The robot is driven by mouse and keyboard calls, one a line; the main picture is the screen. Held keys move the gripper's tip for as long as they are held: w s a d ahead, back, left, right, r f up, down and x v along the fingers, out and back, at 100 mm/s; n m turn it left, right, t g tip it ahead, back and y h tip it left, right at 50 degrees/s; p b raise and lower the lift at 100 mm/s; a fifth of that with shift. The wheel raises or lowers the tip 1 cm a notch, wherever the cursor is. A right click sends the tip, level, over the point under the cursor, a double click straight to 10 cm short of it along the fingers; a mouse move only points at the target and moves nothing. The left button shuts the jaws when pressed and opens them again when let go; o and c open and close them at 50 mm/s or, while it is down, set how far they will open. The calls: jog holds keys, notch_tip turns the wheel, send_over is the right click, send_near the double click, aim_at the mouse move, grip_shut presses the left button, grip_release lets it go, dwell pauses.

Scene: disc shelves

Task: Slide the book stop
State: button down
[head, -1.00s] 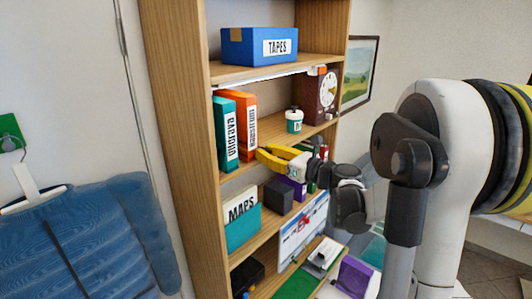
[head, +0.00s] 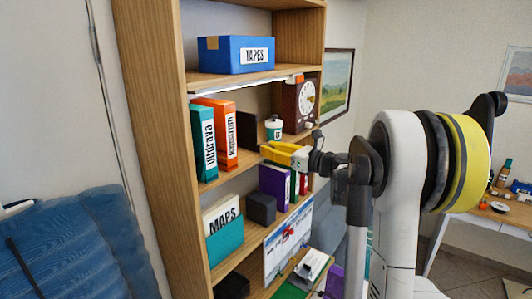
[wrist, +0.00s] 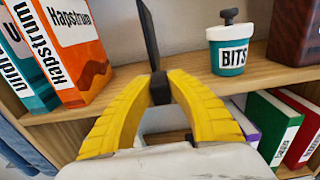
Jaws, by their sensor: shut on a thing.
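The book stop is a thin dark upright plate (head: 247,130) on the middle shelf. It stands right of the orange binder (head: 227,137). The wrist view shows the plate (wrist: 149,35) edge-on, with a gap between it and the orange binder (wrist: 68,45). My gripper (head: 281,152) reaches in from the right, in front of the shelf edge. Its yellow fingers (wrist: 160,88) are shut on the dark front end of the book stop. The fingers hide part of that end. A teal binder (head: 204,146) stands left of the orange one.
A white and teal BITS pot (wrist: 230,48) stands right of the stop, near a brown clock (head: 297,107). The shelf between stop and pot is clear.

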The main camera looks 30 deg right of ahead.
jog(key=c, duration=1.3)
grip_release()
jog(key=shift+w+a, duration=0.1)
jog(key=shift+o, duration=0.2)
jog(key=v, duration=1.2)
